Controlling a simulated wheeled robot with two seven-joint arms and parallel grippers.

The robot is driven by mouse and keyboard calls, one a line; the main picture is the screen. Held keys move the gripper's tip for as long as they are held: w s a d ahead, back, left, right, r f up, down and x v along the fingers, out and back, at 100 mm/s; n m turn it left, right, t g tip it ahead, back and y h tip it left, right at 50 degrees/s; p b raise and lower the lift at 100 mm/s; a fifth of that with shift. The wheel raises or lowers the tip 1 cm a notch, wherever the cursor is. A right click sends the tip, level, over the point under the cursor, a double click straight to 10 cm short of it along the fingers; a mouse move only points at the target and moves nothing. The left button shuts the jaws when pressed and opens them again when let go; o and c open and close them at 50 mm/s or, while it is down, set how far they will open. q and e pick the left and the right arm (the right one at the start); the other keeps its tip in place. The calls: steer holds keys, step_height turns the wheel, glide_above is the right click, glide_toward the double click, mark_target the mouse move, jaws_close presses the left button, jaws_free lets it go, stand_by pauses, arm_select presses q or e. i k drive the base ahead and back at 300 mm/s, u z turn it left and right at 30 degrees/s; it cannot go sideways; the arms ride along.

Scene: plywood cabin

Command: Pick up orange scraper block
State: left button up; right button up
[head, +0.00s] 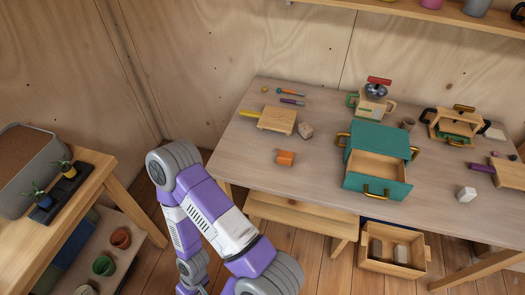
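The orange scraper block (285,158) lies on the grey-brown table top (330,188), near its left front part, with a paler edge along its lower side. Nothing touches it. A purple and white arm of mine rises from the bottom of the head view, left of the table and in front of it. No fingertips of either gripper show in this view.
Behind the block are a wooden board with a yellow handle (277,119) and a brownish stone-like lump (305,131). To its right stands a green box with an open drawer (377,160). A stool (300,217) is below the table's front edge.

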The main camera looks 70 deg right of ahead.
mark_target(285, 159)
steer(key=i, duration=0.75)
steer(key=z, duration=2.45)
